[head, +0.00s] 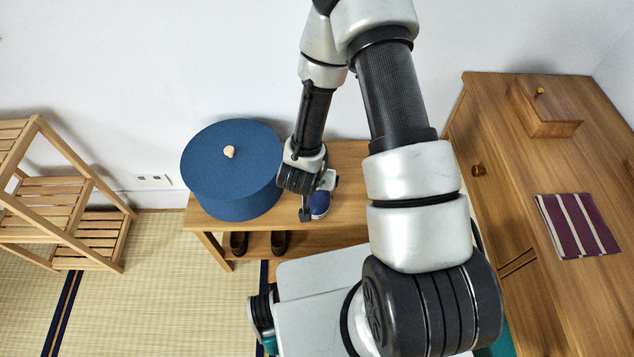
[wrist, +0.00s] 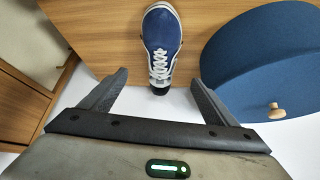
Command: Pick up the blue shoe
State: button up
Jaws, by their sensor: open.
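The blue shoe (head: 319,204) has white laces and a white sole edge. It rests on the wooden bench (head: 345,214), just right of the round blue box, and my arm's end partly covers it in the head view. In the wrist view the blue shoe (wrist: 161,45) lies at the top centre with its toe pointing up. My gripper (wrist: 160,80) is open and empty, its two fingers apart on either side of the shoe's heel end in the picture. In the head view my gripper (head: 306,205) is beside the shoe; contact cannot be told.
A round blue box (head: 225,190) with a wooden knob stands on the bench close to the shoe. Dark shoes (head: 279,242) sit below the bench. A wooden cabinet (head: 500,190) with a small box and a striped cloth is at right. A slatted rack (head: 75,225) stands left.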

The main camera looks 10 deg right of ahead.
jog(key=b+x, duration=0.2)
jog(key=x, duration=0.9)
jog(key=b+x, duration=0.1)
jog(key=x, duration=0.1)
jog(key=b+x, duration=0.1)
jog(key=x, duration=0.2)
jog(key=shift+w+a+f, duration=0.1)
jog(key=shift+w+a, duration=0.1)
jog(key=shift+c, duration=0.3)
jog(key=c, duration=1.3)
